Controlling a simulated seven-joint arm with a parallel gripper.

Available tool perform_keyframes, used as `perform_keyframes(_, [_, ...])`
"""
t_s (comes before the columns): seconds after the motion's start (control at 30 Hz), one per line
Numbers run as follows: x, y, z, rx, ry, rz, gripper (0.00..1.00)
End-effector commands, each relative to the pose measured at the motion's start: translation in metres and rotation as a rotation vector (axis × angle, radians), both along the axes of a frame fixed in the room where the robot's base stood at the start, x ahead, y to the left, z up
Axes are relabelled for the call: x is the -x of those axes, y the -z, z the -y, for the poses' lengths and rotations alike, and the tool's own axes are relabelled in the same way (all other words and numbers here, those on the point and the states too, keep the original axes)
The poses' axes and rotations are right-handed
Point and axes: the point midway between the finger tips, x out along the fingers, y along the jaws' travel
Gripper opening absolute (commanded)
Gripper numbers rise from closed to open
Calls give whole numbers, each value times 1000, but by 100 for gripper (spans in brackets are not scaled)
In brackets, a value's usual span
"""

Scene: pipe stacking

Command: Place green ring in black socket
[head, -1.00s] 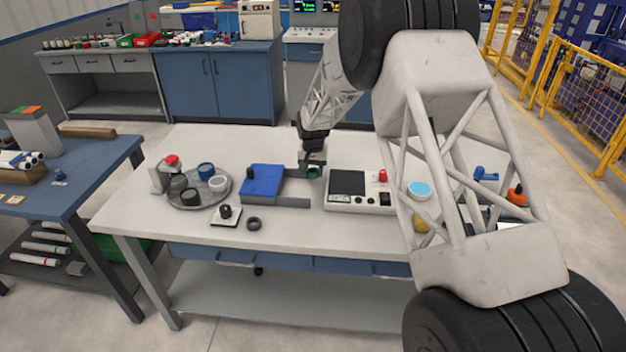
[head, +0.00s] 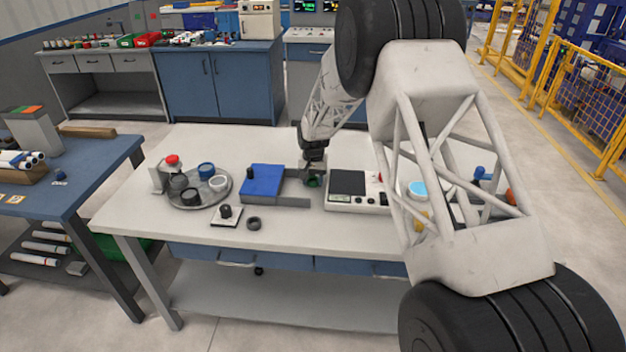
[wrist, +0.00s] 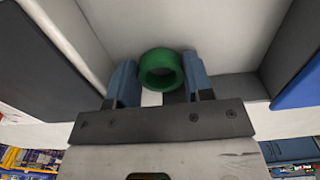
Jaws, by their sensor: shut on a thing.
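The green ring (wrist: 160,56) sits between the two fingers of my gripper (wrist: 160,80) in the wrist view, and my gripper is shut on it. In the head view my gripper (head: 313,176) holds the green ring (head: 313,182) low, close to the tabletop, between the blue box and the white device. Whether the ring touches the table I cannot tell. A black socket-like piece (head: 226,211) stands on a small white square plate, left of and nearer than my gripper. A loose dark ring (head: 254,223) lies beside that plate.
A round grey tray (head: 219,197) with several coloured rings is at the left of the white table (head: 150,222). A blue box (head: 262,180) is just left of my gripper, and a white device (head: 357,206) just right. The front middle is clear.

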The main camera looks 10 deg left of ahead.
Motion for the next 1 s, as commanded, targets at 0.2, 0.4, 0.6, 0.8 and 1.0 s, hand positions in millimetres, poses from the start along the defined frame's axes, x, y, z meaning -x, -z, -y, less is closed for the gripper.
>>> perform_keyframes(0.2, [0,2,0,0,0,0,25])
perform_keyframes(0.4, [0,3,0,0,0,0,71])
perform_keyframes(0.6, [0,3,0,0,0,0,72])
perform_keyframes(0.8, [0,0,0,0,0,0,72])
perform_keyframes(1.0, [0,-14,0,-1,0,2,72])
